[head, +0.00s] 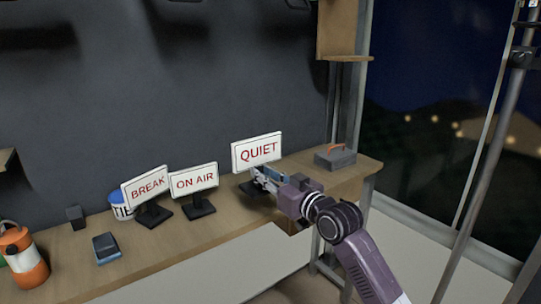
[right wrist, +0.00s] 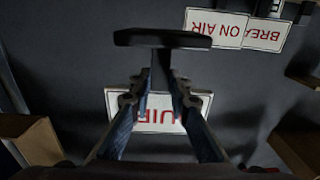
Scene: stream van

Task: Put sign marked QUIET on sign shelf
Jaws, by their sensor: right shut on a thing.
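The QUIET sign (head: 257,150) is a white plate with red letters and a red border on a dark stand. It is upright over the right part of the wooden bench (head: 232,222). My right gripper (head: 262,178) is shut on its stand below the plate. In the right wrist view the fingers (right wrist: 160,90) close around the post, between the dark base (right wrist: 162,39) and the plate (right wrist: 152,112). I cannot tell whether the base touches the bench. A wooden shelf (head: 345,58) is at the upper right; I cannot tell whether it is the sign shelf. My left gripper is out of view.
The ON AIR sign (head: 194,180) and BREAK sign (head: 148,187) stand left of the QUIET sign. A grey box with an orange handle (head: 335,158) sits at the bench's right end. A blue-white tub (head: 121,206), dark device (head: 106,247) and orange canister (head: 24,262) are farther left.

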